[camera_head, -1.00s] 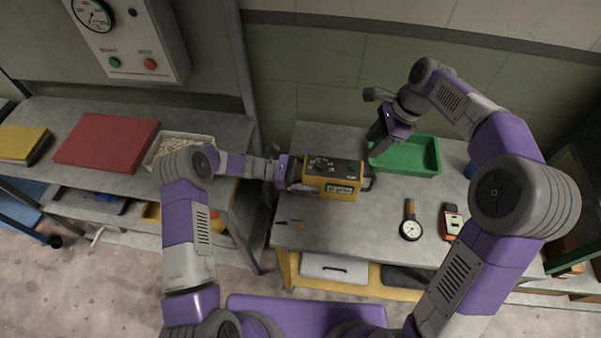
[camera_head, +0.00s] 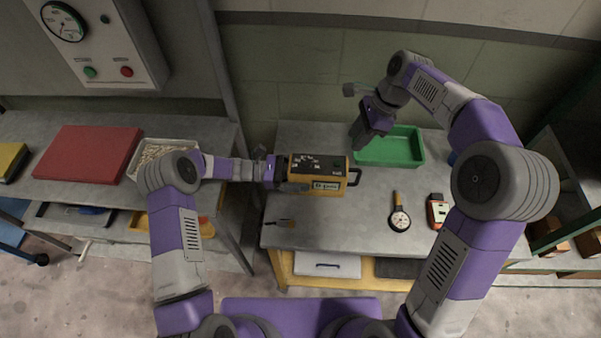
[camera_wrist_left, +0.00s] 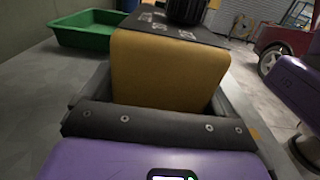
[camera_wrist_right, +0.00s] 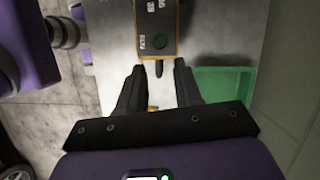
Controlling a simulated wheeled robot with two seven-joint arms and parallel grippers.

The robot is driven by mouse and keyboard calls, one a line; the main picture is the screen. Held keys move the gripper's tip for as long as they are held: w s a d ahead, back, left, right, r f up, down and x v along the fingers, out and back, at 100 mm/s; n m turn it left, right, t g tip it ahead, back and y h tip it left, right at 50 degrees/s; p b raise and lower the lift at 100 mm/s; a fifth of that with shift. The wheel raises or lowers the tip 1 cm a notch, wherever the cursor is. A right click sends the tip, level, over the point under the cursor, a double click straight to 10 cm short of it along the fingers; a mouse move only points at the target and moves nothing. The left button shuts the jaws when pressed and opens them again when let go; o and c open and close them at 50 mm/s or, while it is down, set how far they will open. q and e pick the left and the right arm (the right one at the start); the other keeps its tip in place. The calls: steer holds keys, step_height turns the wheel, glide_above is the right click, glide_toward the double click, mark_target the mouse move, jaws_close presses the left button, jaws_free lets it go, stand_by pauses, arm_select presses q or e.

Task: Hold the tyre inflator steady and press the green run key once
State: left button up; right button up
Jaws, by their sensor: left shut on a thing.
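The tyre inflator (camera_head: 313,168) is a yellow box with a black top and a black handle at its right end. My left gripper (camera_head: 284,172) is shut on its left end; the left wrist view shows the yellow body (camera_wrist_left: 170,75) between the fingers. My right gripper (camera_wrist_right: 158,75) is open and empty, pointing toward the handle end. In the head view its fingers (camera_head: 357,143) are right of the inflator, apart from it, by the green tray.
The green tray (camera_head: 418,158) stands behind and right of the inflator on the grey table (camera_head: 350,225). A dial gauge (camera_head: 400,220) and an orange-and-black device (camera_head: 437,212) lie at the front right. A small dark tool (camera_head: 285,222) lies front left. A red box (camera_head: 85,155) sits on the left bench.

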jaws_close()
stand_by(1.4)
